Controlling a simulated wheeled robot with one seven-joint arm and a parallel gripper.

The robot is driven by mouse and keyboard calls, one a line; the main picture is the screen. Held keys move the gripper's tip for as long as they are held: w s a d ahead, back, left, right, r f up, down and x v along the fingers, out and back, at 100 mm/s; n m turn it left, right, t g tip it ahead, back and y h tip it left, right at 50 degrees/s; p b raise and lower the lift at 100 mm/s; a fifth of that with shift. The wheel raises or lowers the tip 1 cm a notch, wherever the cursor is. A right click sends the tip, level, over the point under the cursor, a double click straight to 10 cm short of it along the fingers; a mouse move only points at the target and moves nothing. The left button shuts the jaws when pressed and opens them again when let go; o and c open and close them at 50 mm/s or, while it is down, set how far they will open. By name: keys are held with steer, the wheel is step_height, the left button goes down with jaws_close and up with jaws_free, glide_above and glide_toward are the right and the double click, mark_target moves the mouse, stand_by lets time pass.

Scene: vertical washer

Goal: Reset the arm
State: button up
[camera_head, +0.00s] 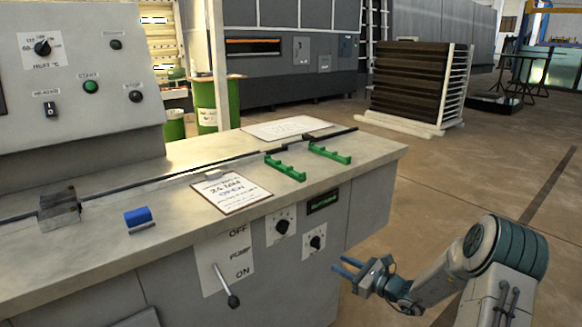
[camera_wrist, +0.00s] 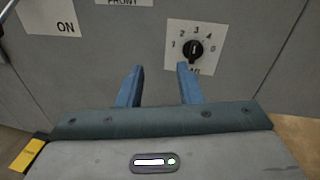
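My gripper (camera_head: 349,268) is at the lower right in the head view, in front of the grey machine's front panel. Its two blue fingers stand apart with nothing between them. In the wrist view my gripper (camera_wrist: 160,80) points at the panel, with a black rotary knob (camera_wrist: 193,49) on a numbered white plate just beyond the right finger. The fingers appear clear of the knob. My arm (camera_head: 480,262) reaches in from the right edge and is bent.
The pump lever (camera_head: 226,287) hangs on the panel left of my gripper. The worktop (camera_head: 170,205) holds green brackets (camera_head: 286,166), a blue block (camera_head: 138,217) and a sign (camera_head: 231,191). Open floor (camera_head: 480,180) lies to the right.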

steer(key=s+a+r+n+g+h+p, duration=0.1)
steer(key=s+a+r+n+g+p, duration=0.35)
steer(key=s+a+r+n, duration=0.35)
steer(key=s+a+r+n+g+h+p, duration=0.2)
steer(key=s+a+r+n+g+p, duration=0.3)
steer(key=s+r, duration=0.5)
steer(key=s+d+r+n+h+p, duration=0.4)
steer(key=s+r+n, duration=0.2)
steer(key=s+r, duration=0.1)
steer(key=s+d+r+n+h+p, duration=0.5)
steer(key=s+r+n, duration=0.1)
steer(key=s+r, duration=0.2)
steer(key=shift+s+r, duration=0.15)
steer(key=shift+s, duration=0.7)
